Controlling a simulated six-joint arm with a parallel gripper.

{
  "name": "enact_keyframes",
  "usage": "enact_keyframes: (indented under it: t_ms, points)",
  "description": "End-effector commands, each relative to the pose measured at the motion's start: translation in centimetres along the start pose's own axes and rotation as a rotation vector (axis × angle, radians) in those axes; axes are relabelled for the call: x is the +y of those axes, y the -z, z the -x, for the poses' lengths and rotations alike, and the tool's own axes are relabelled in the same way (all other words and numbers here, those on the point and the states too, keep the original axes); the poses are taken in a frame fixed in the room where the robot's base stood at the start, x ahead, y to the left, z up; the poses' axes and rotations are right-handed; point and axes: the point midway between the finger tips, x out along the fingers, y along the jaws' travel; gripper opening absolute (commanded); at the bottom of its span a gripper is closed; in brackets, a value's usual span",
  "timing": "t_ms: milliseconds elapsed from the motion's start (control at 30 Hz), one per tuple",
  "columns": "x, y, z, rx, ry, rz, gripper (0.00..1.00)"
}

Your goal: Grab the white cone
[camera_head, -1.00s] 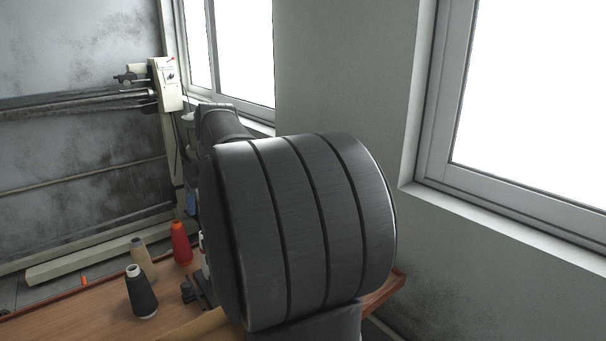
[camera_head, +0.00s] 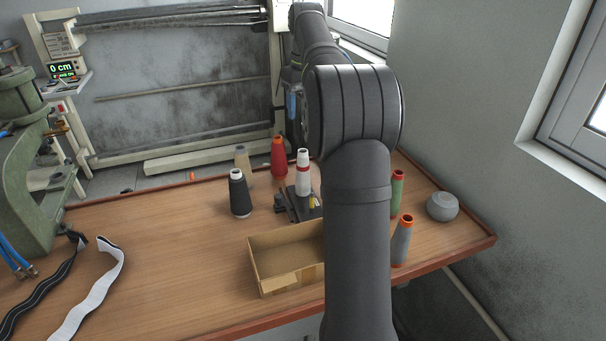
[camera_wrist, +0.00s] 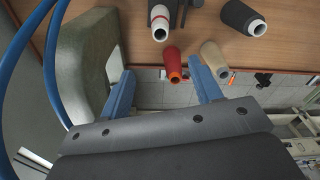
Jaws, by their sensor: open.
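In the wrist view the white cone (camera_wrist: 159,22) is at the top, beyond my fingertips. In the head view, my arm hides most of the gripper.
A dark cone (camera_head: 239,194), beige cone (camera_head: 243,162) and red cone (camera_head: 278,158) stand left of the white one. A cardboard box (camera_head: 275,283) is in front. A green cone (camera_head: 397,190), grey cone (camera_head: 402,243) and grey round object (camera_head: 442,207) are right.

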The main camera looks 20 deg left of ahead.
Motion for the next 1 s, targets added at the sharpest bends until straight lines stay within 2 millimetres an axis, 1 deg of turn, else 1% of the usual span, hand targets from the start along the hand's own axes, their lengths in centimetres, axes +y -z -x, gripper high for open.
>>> enact_keyframes:
  t_ms: [33, 100, 167, 267, 367, 700, 800, 1000]
  points:
    - [0.1, 0.5, -0.3, -0.018, 0.004, 0.013, 0.58]
    - [0.2, 0.8, -0.4, -0.037, 0.008, 0.028, 0.58]
    - [0.2, 1.0, -0.5, -0.047, 0.01, 0.035, 0.58]
    - [0.2, 1.0, -1.1, -0.055, 0.012, 0.039, 0.58]
    - [0.1, 0.8, -2.6, -0.057, 0.013, 0.04, 0.58]
    - [0.1, 0.4, -10.0, -0.055, 0.013, 0.039, 0.58]
    - [0.1, 0.4, -11.5, -0.055, 0.013, 0.039, 0.58]
    - [0.0, 0.2, -12.9, -0.054, 0.012, 0.039, 0.58]
